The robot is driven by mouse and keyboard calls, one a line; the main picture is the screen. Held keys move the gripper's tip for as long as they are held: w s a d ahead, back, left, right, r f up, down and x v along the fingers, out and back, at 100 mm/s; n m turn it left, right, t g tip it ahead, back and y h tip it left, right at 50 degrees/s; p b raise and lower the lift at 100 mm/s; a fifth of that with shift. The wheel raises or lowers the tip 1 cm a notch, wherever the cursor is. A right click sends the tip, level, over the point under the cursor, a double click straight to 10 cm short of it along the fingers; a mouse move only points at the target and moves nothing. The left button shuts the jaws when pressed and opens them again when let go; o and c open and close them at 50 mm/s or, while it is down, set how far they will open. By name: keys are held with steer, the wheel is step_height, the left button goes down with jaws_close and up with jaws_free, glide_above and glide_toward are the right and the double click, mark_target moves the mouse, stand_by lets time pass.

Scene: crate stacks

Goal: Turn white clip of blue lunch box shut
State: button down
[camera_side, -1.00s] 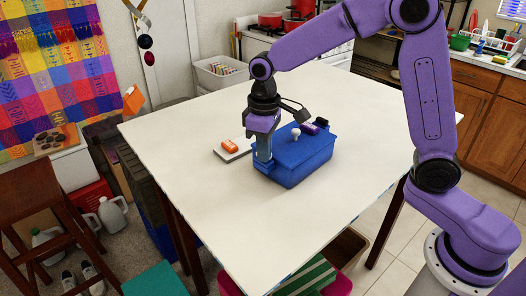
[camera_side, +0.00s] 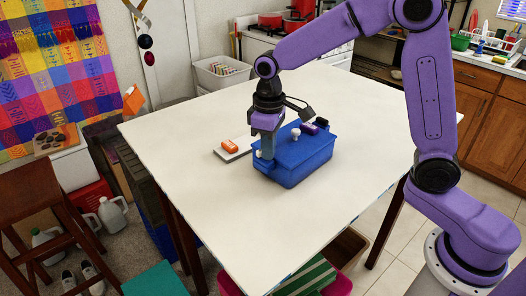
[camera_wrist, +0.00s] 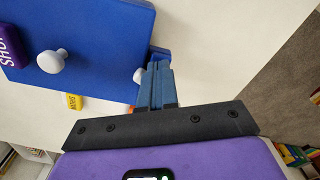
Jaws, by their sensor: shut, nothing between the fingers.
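The blue lunch box (camera_side: 300,165) stands on the white table, with a white knob (camera_side: 295,133) on its lid. In the wrist view its lid (camera_wrist: 100,45) fills the upper left, with the knob (camera_wrist: 51,61) on it. The white clip (camera_wrist: 139,75) shows at the box's edge, just left of my fingers; it is small and partly hidden, so its turn is unclear. In the side view a small white bit (camera_side: 258,154) shows there too. My gripper (camera_wrist: 157,68) is shut and empty, pointing down at the box's left end. Whether it touches the clip I cannot tell.
An orange item (camera_side: 230,146) lies on a pale slab (camera_side: 235,155) left of the box. The table front is clear.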

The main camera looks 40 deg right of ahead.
steer(key=shift+w+d, duration=0.15)
steer(key=shift+d, duration=0.25)
stand_by(0.4)
stand_by(0.4)
steer(key=shift+s, duration=0.4)
step_height(320, 180, up, 7)
stand_by(0.9)
steer(key=s+d+f+n, duration=0.2)
steer(key=s, duration=0.7)
steer(key=s+d+f+n, duration=0.2)
steer(key=s, duration=0.7)
steer(key=s+d+f+n, duration=0.2)
steer(key=s+d, duration=0.1)
steer(key=s, duration=0.6)
steer(key=shift+s+n, duration=0.3)
steer(key=shift+s, duration=0.05)
